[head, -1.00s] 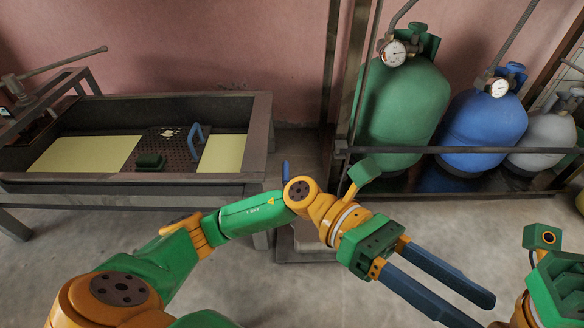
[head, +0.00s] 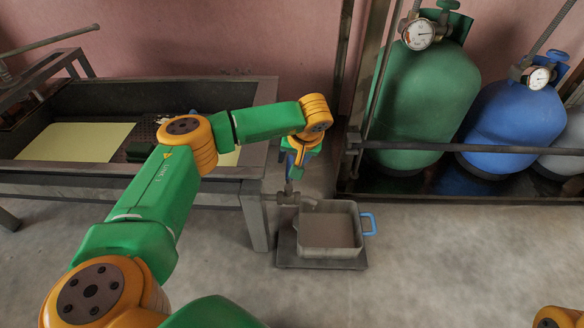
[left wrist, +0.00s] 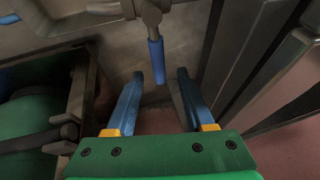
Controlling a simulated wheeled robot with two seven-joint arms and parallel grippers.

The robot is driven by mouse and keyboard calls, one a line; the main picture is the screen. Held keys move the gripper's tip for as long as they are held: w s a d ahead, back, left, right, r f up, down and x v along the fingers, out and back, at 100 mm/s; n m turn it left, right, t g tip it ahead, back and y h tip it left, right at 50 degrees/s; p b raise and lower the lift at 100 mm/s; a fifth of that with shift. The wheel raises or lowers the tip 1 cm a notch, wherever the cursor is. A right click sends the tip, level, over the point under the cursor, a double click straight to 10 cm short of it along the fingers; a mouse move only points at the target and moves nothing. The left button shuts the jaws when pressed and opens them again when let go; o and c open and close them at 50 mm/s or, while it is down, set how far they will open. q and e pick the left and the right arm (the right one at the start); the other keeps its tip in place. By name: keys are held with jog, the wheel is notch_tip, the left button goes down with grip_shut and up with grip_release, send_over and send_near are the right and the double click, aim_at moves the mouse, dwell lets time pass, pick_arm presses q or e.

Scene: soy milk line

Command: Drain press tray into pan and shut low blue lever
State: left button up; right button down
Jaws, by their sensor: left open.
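The press tray (head: 262,105) is a dark metal trough at the left of the head view, with pale yellow areas (head: 75,142) in it. A pan (head: 330,251) with a blue handle (head: 370,223) stands on the floor platform beside the tray, under a spout (head: 297,199). I cannot tell if it holds liquid. In the left wrist view the low blue lever (left wrist: 157,62) hangs from its metal valve (left wrist: 152,12). My left gripper (left wrist: 160,76) is open, with a finger on each side of the lever's free end. My wrist hides most of this in the head view. My right gripper is out of view.
A green gas cylinder (head: 425,95) and a blue one (head: 510,120) stand behind a metal rail (head: 460,147) at the right. The dark platform (head: 320,263) carries the pan. The floor in front is clear.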

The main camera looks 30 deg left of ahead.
pick_arm(q)
jog(key=b+x, duration=0.1)
jog(key=x, duration=0.1)
jog(key=shift+f, duration=0.35)
grip_shut()
dwell(1.1)
